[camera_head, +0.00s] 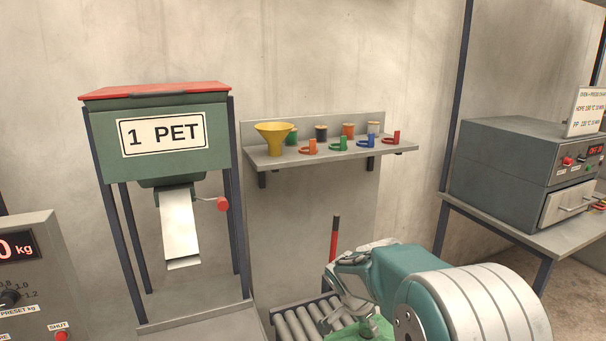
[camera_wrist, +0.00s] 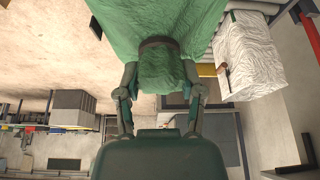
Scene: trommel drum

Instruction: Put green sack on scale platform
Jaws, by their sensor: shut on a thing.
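The green sack (camera_wrist: 150,25) fills the top middle of the wrist view, with a dark tie (camera_wrist: 158,42) round its neck. My gripper (camera_wrist: 159,78) is shut on the gathered neck, one finger on each side. In the head view my gripper (camera_head: 345,285) is at the bottom, right of centre, above the roller conveyor (camera_head: 292,324). Only a bit of the green sack (camera_head: 372,330) shows there, below my arm; the rest is hidden or out of frame. I cannot make out the scale platform for certain.
A hopper marked 1 PET (camera_head: 160,135) stands left, over a flat grey surface (camera_head: 200,322). A control panel (camera_head: 30,270) is at far left. An oven (camera_head: 510,170) is at right. A white sack (camera_wrist: 245,55) lies beside the green one.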

